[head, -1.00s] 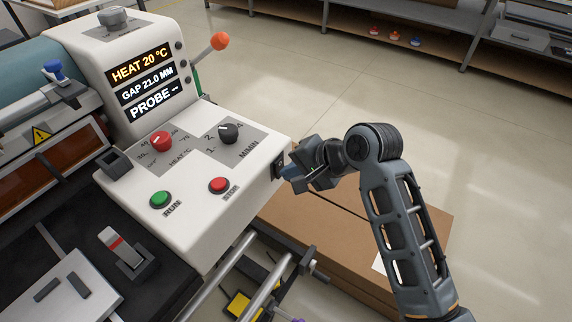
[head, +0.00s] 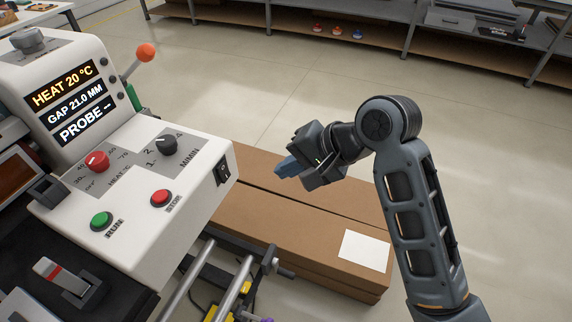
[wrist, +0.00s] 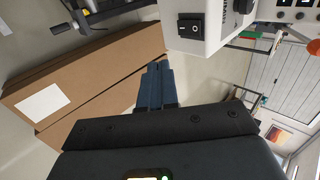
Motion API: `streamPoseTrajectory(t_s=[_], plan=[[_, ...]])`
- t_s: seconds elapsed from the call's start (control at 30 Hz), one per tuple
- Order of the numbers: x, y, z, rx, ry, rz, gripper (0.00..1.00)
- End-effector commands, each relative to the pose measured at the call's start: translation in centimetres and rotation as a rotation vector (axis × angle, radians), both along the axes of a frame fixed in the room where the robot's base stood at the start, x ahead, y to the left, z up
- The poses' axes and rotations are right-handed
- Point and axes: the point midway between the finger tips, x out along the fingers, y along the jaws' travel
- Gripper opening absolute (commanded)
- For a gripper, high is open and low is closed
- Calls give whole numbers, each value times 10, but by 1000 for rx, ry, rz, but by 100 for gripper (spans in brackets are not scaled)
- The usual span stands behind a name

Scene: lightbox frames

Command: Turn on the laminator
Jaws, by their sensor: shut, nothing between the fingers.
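The laminator's white control box (head: 150,190) stands at the left in the head view. Its screen (head: 75,105) is lit and reads HEAT 20 °C, GAP 21.0 MM and PROBE --. A black rocker switch (head: 223,170) is on the box's right end face; it also shows in the wrist view (wrist: 193,27). I cannot tell which side of the rocker is pressed. A green RUN button (head: 101,221) and a red STOP button (head: 160,198) are on top. My gripper (head: 284,168) is shut and empty, to the right of the switch and apart from it. Its blue fingers (wrist: 157,75) show in the wrist view.
A red heat knob (head: 97,161) and a black speed knob (head: 166,145) sit on the panel. Large brown cardboard boxes (head: 290,225) lie below my gripper. Metal rails (head: 195,268) stick out under the box. The floor behind is clear up to the shelves.

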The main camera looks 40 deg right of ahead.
Motion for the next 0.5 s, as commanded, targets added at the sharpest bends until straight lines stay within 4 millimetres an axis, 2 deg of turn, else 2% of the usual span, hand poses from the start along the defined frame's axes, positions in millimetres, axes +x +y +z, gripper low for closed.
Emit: streamPoseTrajectory(t_s=[0.27,0.5], plan=[[-1,-1,-4,4,-9,1,0],[-8,-6,-26,57,-111,21,0]])
